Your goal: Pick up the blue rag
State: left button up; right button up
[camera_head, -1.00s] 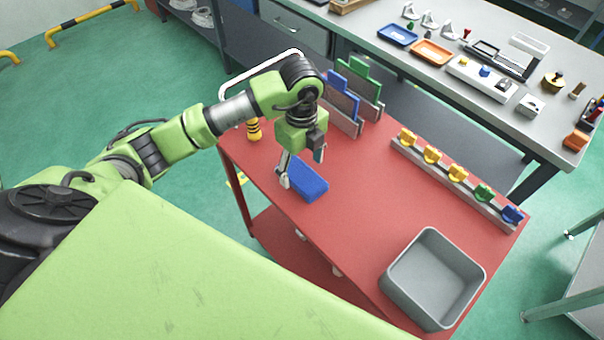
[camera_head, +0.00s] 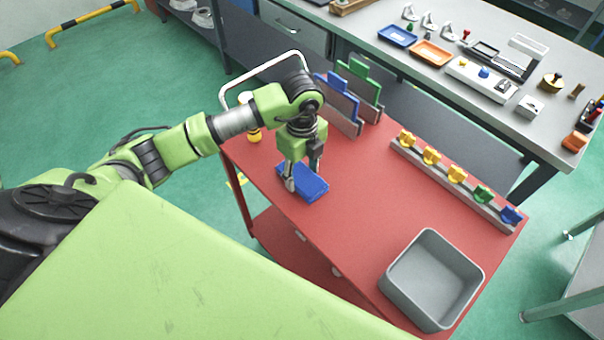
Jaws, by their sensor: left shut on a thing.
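The blue rag (camera_head: 305,187) is a flat folded rectangle on the near left part of the red cart top (camera_head: 355,210). My left gripper (camera_head: 302,180) comes down over it from above and is shut on it, with one finger at its left edge and the other at its far right side. The rag appears to be at the cart surface; I cannot tell whether it is lifted. The gripper hides part of the rag. My right gripper is not in view.
A grey bin (camera_head: 432,280) stands at the cart's near right. A rail with several coloured clips (camera_head: 455,175) runs along the far right edge. Upright blue and green boards (camera_head: 340,100) stand behind the gripper. A grey workbench (camera_head: 470,65) lies beyond. The cart's middle is clear.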

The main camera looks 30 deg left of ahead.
pick_arm(q)
jog(key=shift+w+r+b, duration=0.1)
jog(key=shift+r+b, duration=0.2)
jog(key=shift+r, duration=0.35)
jog(key=s+r+b, duration=0.1)
jog(key=s+r, duration=1)
jog(key=s, duration=0.3)
jog(key=shift+d+r, duration=0.3)
jog(key=shift+d, duration=0.15)
jog(key=o, duration=0.4)
jog(key=c, duration=0.4)
